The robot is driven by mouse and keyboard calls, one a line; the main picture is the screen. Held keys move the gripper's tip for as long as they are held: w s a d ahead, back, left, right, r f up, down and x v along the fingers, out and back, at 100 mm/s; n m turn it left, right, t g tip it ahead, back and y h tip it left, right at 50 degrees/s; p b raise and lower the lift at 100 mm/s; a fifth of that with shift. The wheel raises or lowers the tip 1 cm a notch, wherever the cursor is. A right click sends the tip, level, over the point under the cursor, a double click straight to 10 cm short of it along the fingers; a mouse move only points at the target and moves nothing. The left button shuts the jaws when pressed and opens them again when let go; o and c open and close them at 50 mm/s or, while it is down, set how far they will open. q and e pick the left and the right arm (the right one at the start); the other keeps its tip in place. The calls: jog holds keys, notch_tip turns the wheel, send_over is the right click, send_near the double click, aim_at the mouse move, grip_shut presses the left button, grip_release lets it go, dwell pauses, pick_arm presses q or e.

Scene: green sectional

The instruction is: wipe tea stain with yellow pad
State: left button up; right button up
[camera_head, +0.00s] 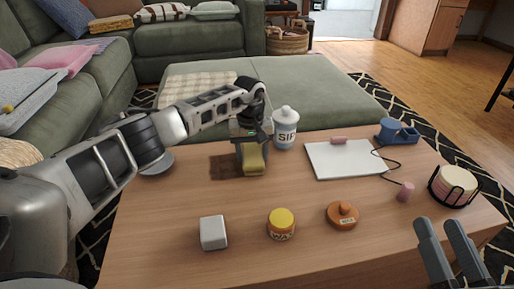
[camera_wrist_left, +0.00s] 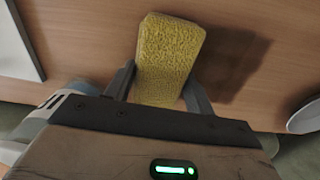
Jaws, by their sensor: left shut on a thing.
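My left gripper (camera_head: 249,148) is shut on the yellow pad (camera_head: 254,160), over the wooden table. The left wrist view shows the rough yellow pad (camera_wrist_left: 168,58) between the two fingers (camera_wrist_left: 158,88). The tea stain (camera_head: 223,168) is a dark brown patch on the table, just left of the pad and partly hidden by pad and gripper. A dark patch also shows right of the pad in the wrist view; shadow and stain are hard to separate there. Whether the pad touches the table is unclear. My right gripper (camera_head: 441,225) is empty, its fingers apart, at the lower right.
A white SIF canister (camera_head: 285,133) stands close behind the pad. A white block (camera_head: 213,233), a yellow-lidded jar (camera_head: 281,224) and an orange-brown lidded thing (camera_head: 342,216) stand in front. A white board (camera_head: 345,163), a blue holder (camera_head: 397,132) and a coaster rack (camera_head: 453,187) are right.

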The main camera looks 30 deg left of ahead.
aim_at(223, 161)
pick_arm(q)
jog(key=shift+g, duration=0.3)
jog(key=s+a, duration=0.1)
jog(key=s+a+f+p, duration=0.1)
jog(key=a, duration=0.1)
jog(key=shift+s+f+p, duration=0.1)
jog(key=shift+s+p, duration=0.2)
jog(key=shift+s+a+p, duration=0.8)
jog(key=shift+s+a, duration=0.15)
jog(key=shift+a, duration=0.2)
jog(key=shift+s+a+r+p, duration=0.2)
jog(key=shift+s+a+p, duration=0.65)
jog(key=shift+s+a, duration=1.2)
jog(key=shift+a, duration=0.2)
jog(key=shift+w+a+f+b, duration=0.1)
jog(key=shift+w+a+b, duration=0.25)
jog(key=shift+b, duration=0.2)
jog(key=shift+w+a+b, duration=0.15)
jog(key=shift+w+b, duration=0.2)
jog(key=shift+w, duration=0.05)
jog(key=shift+w+d+r+b, duration=0.2)
jog(key=shift+w+d+b, duration=0.3)
jog(key=shift+w+d, duration=0.75)
jog(key=shift+w+d+r, duration=0.1)
jog(key=shift+w+d, duration=0.15)
jog(key=shift+d, duration=0.3)
